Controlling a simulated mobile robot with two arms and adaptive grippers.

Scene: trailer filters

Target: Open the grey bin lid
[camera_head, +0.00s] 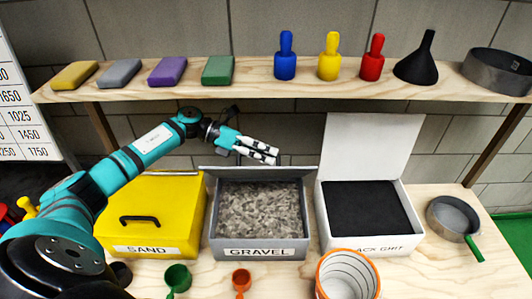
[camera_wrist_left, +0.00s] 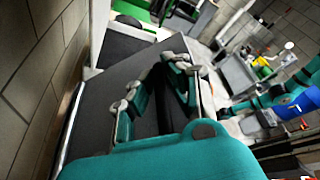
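The grey bin (camera_head: 307,215) is labelled GRAVEL and stands on the table between the yellow and white bins. Its top is open and grey gravel (camera_head: 258,210) shows inside. The grey lid (camera_head: 290,173) stands raised at the bin's back edge, seen as a narrow strip. My left gripper (camera_head: 277,156) is above the back of the bin, close over the lid; I cannot tell whether they touch. Its fingers look closed together, with nothing between them. In the left wrist view the gripper (camera_wrist_left: 165,62) is in front of a large dark grey panel. My right gripper is out of view.
A yellow bin (camera_head: 165,205) marked SAND is shut on the left. A white bin (camera_head: 322,222) stands open on the right, its lid (camera_head: 370,148) upright. A wooden shelf (camera_head: 250,97) with blocks and stamps runs above. Scoops and an orange-rimmed container (camera_head: 347,275) are in front.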

